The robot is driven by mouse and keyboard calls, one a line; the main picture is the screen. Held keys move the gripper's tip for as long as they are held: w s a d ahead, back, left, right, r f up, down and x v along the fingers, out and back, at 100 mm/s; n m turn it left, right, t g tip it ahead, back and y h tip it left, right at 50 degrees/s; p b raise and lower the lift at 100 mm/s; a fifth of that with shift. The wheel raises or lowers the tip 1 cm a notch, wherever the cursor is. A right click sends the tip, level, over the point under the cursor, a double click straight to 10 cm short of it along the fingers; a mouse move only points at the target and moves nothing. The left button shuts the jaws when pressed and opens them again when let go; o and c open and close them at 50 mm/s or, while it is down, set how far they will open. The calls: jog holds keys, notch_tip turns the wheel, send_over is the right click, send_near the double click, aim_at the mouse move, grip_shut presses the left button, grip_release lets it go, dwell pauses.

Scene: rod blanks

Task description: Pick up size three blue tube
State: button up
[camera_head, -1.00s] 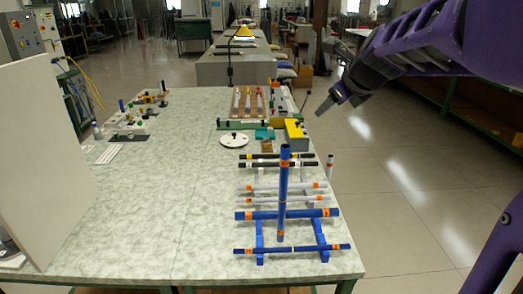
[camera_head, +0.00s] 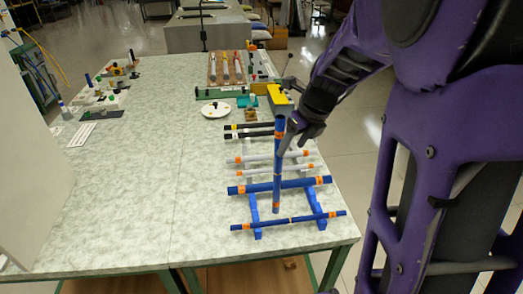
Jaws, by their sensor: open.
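A rack with blue supports (camera_head: 254,217) stands on the table and holds tubes lying crosswise. A thick blue tube (camera_head: 258,189) with orange labels lies across it. A thinner blue tube (camera_head: 270,223) with orange labels lies nearest the front edge. Another blue tube (camera_head: 278,160) stands upright in front of the rack's middle in the picture. The size numbers on the labels are too small to read. My gripper (camera_head: 297,140) is open, just right of the upright tube's upper part. I cannot tell whether it touches the tube.
White tubes (camera_head: 243,159) and black tubes (camera_head: 245,135) lie farther back on the rack. A white disc (camera_head: 215,110), a yellow block (camera_head: 280,100) and a wooden tray (camera_head: 226,68) are behind. The table (camera_head: 150,190) is clear left of the rack.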

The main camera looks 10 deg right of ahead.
aim_at(281, 159)
jog(key=shift+b+x, duration=1.7)
jog(key=shift+x, duration=0.5)
jog(key=b+x, duration=0.5)
jog(key=shift+w+a, duration=0.1)
jog(key=shift+a, duration=0.25)
jog(key=shift+r, duration=0.1)
jog(key=shift+c, duration=1)
grip_shut()
